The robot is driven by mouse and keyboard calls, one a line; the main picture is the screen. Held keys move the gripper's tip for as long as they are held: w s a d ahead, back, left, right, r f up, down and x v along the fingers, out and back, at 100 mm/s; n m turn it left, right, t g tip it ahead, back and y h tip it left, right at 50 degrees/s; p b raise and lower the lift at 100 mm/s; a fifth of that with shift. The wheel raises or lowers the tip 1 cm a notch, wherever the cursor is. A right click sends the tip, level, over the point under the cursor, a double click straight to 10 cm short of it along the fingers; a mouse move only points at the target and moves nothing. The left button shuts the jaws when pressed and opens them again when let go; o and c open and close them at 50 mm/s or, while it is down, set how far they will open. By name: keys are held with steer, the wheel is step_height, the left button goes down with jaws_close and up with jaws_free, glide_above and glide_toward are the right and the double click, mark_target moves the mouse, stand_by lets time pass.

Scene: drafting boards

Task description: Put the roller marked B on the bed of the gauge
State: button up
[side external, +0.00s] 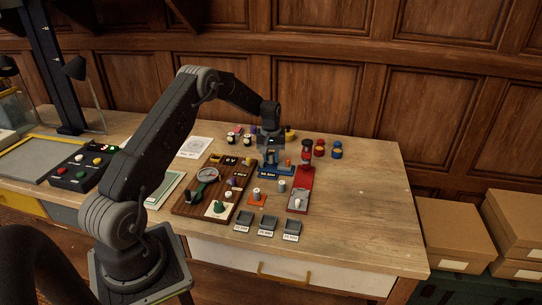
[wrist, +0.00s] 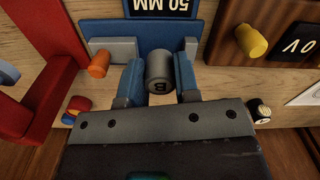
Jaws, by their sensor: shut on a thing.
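The grey roller (wrist: 159,72) has a dark B on its end face, which faces the wrist camera. My gripper (wrist: 159,78) is shut on it, with one blue finger on each side. The blue gauge (wrist: 158,30) with a "50 MM" plate lies just beyond the roller in the wrist view. Grey blocks of the gauge show left and right of the roller, and an orange knob (wrist: 98,64) is at its left. I cannot tell whether the roller touches the bed. In the side view my gripper (side external: 271,148) is directly over the blue gauge (side external: 270,171), and the roller is hidden.
A red device (side external: 302,188) stands right of the gauge. A wooden board (side external: 183,207) with a dial lies left. Small grey cylinders stand in front, then several dark trays (side external: 267,227). Red and blue pieces (side external: 336,150) stand behind right. The table's right side (side external: 365,205) is clear.

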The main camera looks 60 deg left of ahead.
steer(key=shift+f, duration=1)
stand_by(0.8)
steer(key=o, duration=0.7)
steer(key=shift+s+f, duration=0.1)
steer(key=shift+o, duration=0.8)
steer(key=shift+r, duration=3.7)
